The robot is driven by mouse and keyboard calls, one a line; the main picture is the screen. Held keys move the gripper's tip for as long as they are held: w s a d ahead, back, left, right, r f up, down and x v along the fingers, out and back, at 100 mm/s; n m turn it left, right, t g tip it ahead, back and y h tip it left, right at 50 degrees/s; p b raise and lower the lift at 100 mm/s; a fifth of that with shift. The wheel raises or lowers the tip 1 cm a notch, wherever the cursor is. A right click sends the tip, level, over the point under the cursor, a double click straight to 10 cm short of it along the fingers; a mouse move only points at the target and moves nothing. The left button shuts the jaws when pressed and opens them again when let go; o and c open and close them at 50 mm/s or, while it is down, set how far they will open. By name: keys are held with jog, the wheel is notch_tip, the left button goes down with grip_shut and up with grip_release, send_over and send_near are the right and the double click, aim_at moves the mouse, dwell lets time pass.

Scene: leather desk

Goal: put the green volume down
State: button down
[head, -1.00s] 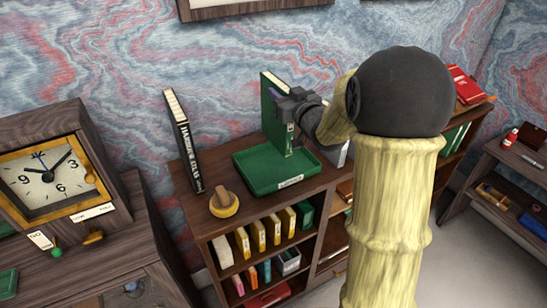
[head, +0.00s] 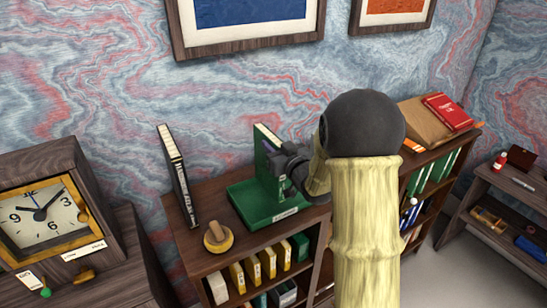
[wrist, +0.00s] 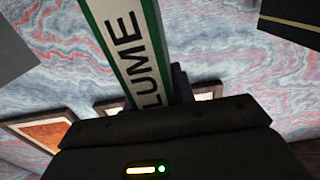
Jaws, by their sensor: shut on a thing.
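The green volume (head: 266,152) stands upright over the green tray (head: 238,201) on top of the bookcase. My gripper (head: 280,165) is shut on it from the right. In the wrist view its pale spine with green edges and the letters "LUME" (wrist: 130,50) rises from between my jaws (wrist: 178,90). The volume's lower end is over the tray's floor, but green on green hides whether it touches. My gripper and arm cover part of the volume and the tray's right side.
A black-spined book (head: 178,178) stands leaning left of the tray. A round yellow object with a wooden knob (head: 217,236) sits near the front edge. A clock (head: 45,215) is at left. A red book (head: 447,111) lies on the sloped top at right. Framed pictures (head: 250,25) hang above.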

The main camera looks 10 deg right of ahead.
jog(key=shift+s, duration=0.1)
jog(key=shift+f+p, duration=0.6)
jog(key=shift+f, duration=1.5)
jog(key=c, duration=1.2)
grip_release()
jog(key=shift+o, duration=0.2)
jog(key=b+v, duration=0.4)
jog(key=v, duration=0.8)
jog(key=shift+b, duration=0.35)
